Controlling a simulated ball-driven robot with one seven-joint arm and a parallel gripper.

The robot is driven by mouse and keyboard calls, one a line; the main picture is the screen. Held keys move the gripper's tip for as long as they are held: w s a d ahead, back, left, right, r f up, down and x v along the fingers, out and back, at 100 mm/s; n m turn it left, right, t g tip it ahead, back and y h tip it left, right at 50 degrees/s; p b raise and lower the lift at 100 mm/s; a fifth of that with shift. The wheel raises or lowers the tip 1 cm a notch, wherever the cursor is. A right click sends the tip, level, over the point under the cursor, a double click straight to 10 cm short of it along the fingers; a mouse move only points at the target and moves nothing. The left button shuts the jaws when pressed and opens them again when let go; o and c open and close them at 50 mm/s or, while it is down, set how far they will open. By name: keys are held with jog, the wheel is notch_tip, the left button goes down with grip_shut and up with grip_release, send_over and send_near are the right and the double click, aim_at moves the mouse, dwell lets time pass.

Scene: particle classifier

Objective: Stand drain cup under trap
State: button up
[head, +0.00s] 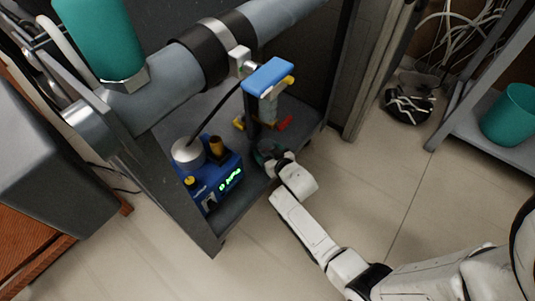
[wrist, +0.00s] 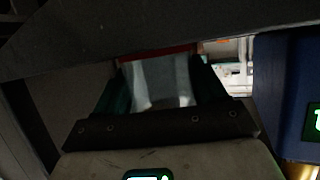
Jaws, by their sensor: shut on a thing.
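My gripper (head: 266,151) reaches low into the open grey cabinet. In the wrist view its two dark teal fingers (wrist: 160,88) are shut on a pale grey, cup-like piece (wrist: 158,80), taken to be the drain cup. A red edge (wrist: 160,53) shows just beyond its top. In the head view the cup is hidden by my gripper and arm. A blue-capped upright unit (head: 268,77), probably the trap, stands just behind my gripper, with yellow and red parts low on it. I cannot tell whether the cup is under it or touching the floor.
A blue box with a green display (head: 228,181) stands close left of my gripper; its side also shows at the right of the wrist view (wrist: 285,85). A dark beam (wrist: 100,35) crosses above the fingers. A large pipe (head: 160,95) runs overhead. The cabinet's front edge (head: 240,228) is near.

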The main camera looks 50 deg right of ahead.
jog(key=shift+r, duration=0.1)
jog(key=o, duration=1.1)
jog(key=shift+o, duration=0.2)
